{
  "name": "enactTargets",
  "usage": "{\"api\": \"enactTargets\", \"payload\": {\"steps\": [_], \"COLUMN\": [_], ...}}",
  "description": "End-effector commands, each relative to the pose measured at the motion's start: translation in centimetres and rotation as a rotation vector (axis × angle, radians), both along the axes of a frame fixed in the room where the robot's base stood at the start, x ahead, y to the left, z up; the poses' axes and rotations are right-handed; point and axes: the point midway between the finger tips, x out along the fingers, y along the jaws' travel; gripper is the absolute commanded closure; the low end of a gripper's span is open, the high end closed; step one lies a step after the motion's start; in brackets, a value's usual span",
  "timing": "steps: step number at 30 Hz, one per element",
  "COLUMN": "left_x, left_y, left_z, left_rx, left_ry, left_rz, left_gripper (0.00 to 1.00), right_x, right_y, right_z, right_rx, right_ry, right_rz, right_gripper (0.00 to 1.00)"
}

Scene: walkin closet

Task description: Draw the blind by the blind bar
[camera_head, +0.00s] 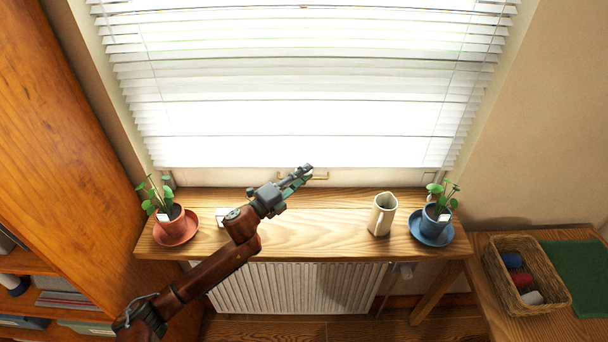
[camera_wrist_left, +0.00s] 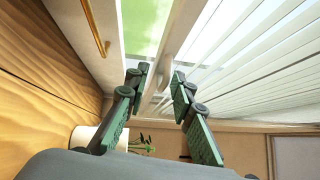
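The white slatted blind (camera_head: 300,85) hangs over the bright window, lowered to just above the sill. Its white blind bar (camera_head: 230,166) runs along the bottom edge. In the left wrist view the slats (camera_wrist_left: 260,70) fill the right side, and a pale bar (camera_wrist_left: 182,48) lies ahead of the fingers. My left gripper (camera_head: 306,170) reaches over the sill toward the middle of the blind's lower edge. In the left wrist view the left gripper (camera_wrist_left: 159,79) has its fingers apart with nothing between them. Whether it touches the bar is unclear. My right gripper is not in view.
A brass handle (camera_head: 320,177) is beside the left fingertips. The wooden sill (camera_head: 310,225) holds a red potted plant (camera_head: 172,222), a cream jug (camera_head: 382,215) and a blue potted plant (camera_head: 434,222). A radiator (camera_head: 290,288) is below; a basket (camera_head: 525,272) stands right.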

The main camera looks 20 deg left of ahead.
Motion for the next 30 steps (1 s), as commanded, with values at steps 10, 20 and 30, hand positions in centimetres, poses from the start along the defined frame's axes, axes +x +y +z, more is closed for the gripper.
{"api": "enactTargets", "payload": {"steps": [10,20,30], "left_x": [-0.6,-6.2,-10.1], "left_y": [0.4,3.5,5.7], "left_z": [-0.1,-0.8,-1.0], "left_rx": [0.0,0.0,0.0], "left_ry": [0.001,0.003,0.0], "left_rz": [0.001,0.001,0.0], "left_gripper": [0.77,0.77,0.77], "right_x": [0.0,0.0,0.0], "right_y": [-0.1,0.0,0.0], "right_z": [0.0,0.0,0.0], "right_rx": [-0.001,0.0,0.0], "right_ry": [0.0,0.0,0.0], "right_rz": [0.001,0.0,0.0], "right_gripper": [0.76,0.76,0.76]}}
